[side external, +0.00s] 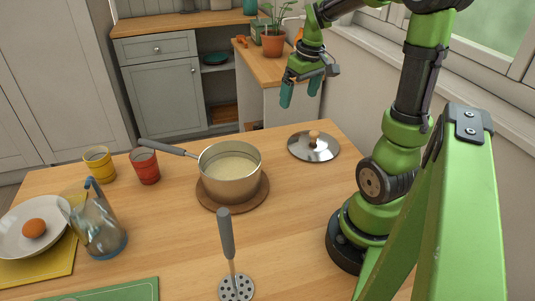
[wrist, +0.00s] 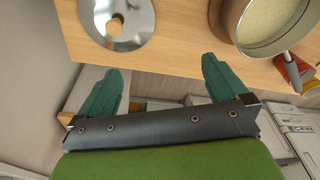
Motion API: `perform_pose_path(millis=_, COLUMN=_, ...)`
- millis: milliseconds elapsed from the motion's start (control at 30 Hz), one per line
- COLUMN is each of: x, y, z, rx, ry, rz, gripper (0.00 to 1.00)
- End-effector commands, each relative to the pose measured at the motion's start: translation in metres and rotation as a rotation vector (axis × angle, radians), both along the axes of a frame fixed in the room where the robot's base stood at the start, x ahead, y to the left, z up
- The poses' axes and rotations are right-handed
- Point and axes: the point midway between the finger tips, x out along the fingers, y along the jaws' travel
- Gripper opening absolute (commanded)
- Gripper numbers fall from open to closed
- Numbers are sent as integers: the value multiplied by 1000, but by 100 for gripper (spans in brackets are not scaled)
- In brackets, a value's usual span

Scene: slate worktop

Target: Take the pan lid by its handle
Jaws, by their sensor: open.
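The pan lid (side external: 325,150) is a shiny steel disc lying on the wooden table, to the right of the pan. Its small wooden handle (side external: 314,135) stands up at the middle. In the wrist view the lid (wrist: 136,30) is at the top left, with the handle (wrist: 115,25) on it. My gripper (side external: 301,94) is open and empty, with its green fingers pointing down, above the level of the lid and apart from it. In the wrist view its two fingertips (wrist: 163,66) are spread wide, with the table edge beyond them.
A steel pan (side external: 222,186) with pale contents stands on a round wooden trivet (side external: 207,206), its long handle pointing left. A masher (side external: 227,240), a glass jug (side external: 97,235), a red cup (side external: 145,167) and a yellow cup (side external: 99,165) are nearby. Table between lid and masher is clear.

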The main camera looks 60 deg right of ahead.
Motion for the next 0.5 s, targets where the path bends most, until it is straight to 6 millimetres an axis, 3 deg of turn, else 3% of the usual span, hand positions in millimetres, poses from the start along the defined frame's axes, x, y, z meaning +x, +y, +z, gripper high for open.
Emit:
perform_pose_path(millis=33, x=-9, y=-29, z=-9, rx=4, ry=56, rz=56, gripper=100)
perform_pose_path(millis=100, x=-20, y=-55, z=-14, rx=3, ry=112, rz=174, gripper=100)
perform_pose_path(millis=200, x=-27, y=-75, z=-15, rx=2, ry=159, rz=350, gripper=100)
perform_pose_path(millis=333, x=-26, y=-79, z=-6, rx=-15, ry=175, rz=535, gripper=100)
perform_pose_path(millis=500, x=-28, y=-76, z=-11, rx=-9, ry=180, rz=628, gripper=100)
